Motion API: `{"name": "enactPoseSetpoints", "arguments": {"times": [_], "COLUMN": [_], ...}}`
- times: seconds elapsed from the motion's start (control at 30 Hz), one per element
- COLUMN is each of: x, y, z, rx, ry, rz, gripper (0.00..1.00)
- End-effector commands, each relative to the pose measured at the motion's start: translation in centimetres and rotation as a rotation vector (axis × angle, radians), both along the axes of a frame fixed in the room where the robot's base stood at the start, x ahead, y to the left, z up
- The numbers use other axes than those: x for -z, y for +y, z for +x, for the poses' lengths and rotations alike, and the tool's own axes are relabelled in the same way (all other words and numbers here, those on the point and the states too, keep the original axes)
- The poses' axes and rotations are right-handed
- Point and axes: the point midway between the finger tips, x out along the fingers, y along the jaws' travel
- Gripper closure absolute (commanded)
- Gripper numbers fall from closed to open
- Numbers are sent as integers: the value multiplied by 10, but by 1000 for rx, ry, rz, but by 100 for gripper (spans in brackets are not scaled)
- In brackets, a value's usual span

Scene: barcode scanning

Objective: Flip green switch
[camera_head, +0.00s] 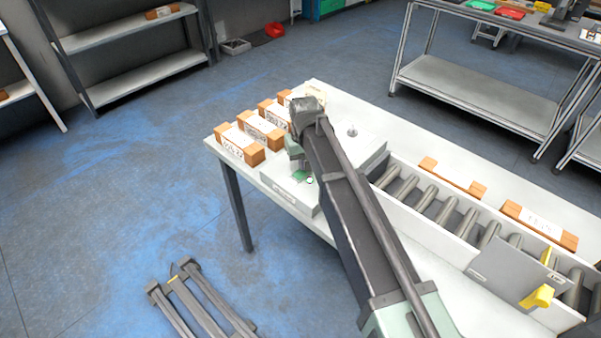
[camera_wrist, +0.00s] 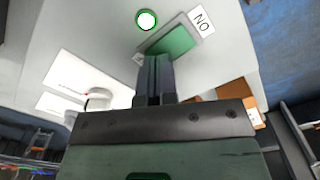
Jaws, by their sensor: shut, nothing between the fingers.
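The green switch (camera_wrist: 174,41) is a green rocker on a light grey box, beside a label (camera_wrist: 201,20) whose letters appear as "NO" in the wrist view. A round white light with a green ring (camera_wrist: 146,19) is next to it. My gripper (camera_wrist: 155,60) is shut and empty, its tips at the switch's lower left edge; I cannot tell if they touch. In the head view the switch (camera_head: 301,175) shows as a small green patch on the box (camera_head: 287,190), below my gripper (camera_head: 298,165). My arm hides part of the box.
Several orange-and-white packages (camera_head: 238,146) stand along the table's left end. A roller conveyor (camera_head: 430,195) with more packages (camera_head: 540,225) runs to the right. A grey plate with yellow parts (camera_head: 515,275) stands across it. A small knob (camera_head: 352,131) is behind my arm.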

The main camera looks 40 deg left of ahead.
Motion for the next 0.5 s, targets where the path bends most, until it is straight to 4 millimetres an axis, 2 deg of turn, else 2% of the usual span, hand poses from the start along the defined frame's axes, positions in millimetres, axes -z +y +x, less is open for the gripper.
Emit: {"name": "enactPoseSetpoints", "arguments": {"times": [0.5], "x": [9], "y": [0], "z": [0], "rx": [0], "ry": [0], "rz": [0], "gripper": [100]}}
